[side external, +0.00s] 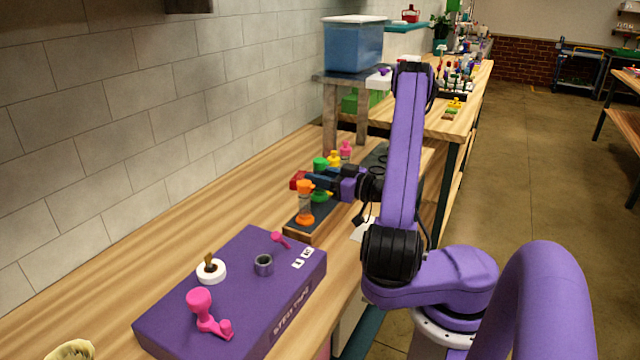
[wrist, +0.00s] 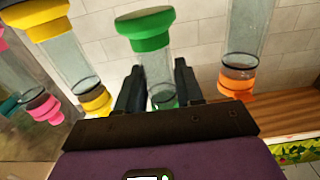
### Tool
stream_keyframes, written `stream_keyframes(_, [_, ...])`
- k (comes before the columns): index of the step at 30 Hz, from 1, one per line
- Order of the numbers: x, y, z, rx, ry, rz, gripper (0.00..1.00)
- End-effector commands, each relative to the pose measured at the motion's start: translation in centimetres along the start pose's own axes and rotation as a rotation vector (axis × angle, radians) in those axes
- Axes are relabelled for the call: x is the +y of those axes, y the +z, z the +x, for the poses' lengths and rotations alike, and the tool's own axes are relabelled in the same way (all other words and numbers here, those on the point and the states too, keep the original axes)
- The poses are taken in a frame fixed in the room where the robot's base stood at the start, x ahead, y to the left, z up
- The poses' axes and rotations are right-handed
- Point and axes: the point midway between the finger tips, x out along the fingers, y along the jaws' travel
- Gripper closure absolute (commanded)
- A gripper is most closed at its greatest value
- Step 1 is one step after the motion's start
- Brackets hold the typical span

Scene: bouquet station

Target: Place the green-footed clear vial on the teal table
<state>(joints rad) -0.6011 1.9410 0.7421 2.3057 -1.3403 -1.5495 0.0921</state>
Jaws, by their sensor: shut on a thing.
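The green-footed clear vial (wrist: 157,70) stands between my gripper's fingers in the wrist view, with a green cap above and a green foot below. My gripper (wrist: 161,88) is shut on its clear body. In the side view, its green cap (side external: 320,164) and green foot (side external: 320,196) show above and below my gripper (side external: 308,182). The vial is upright, at the dark rack (side external: 322,211); I cannot tell whether it is lifted clear. A teal surface (side external: 408,26) shows far back beyond the bench; I cannot tell whether it is the teal table.
An orange vial (side external: 305,203) stands close in front of my gripper. Yellow (side external: 334,158) and pink (side external: 345,149) vials stand behind it. A purple box (side external: 235,285) with pink pieces, a white roll and a grey ring is at the front. A blue tub (side external: 353,46) stands on a stand behind.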

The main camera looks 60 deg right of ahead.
Motion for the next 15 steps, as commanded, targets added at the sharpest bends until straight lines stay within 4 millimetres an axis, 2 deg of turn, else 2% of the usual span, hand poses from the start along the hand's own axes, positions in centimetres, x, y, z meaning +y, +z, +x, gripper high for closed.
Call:
stream_keyframes(6, [0.0, 1.9, 0.0, 0.001, 0.0, 0.0, 1.0])
stream_keyframes(15, [0.0, 1.9, 0.0, 0.002, 0.0, -0.002, 1.0])
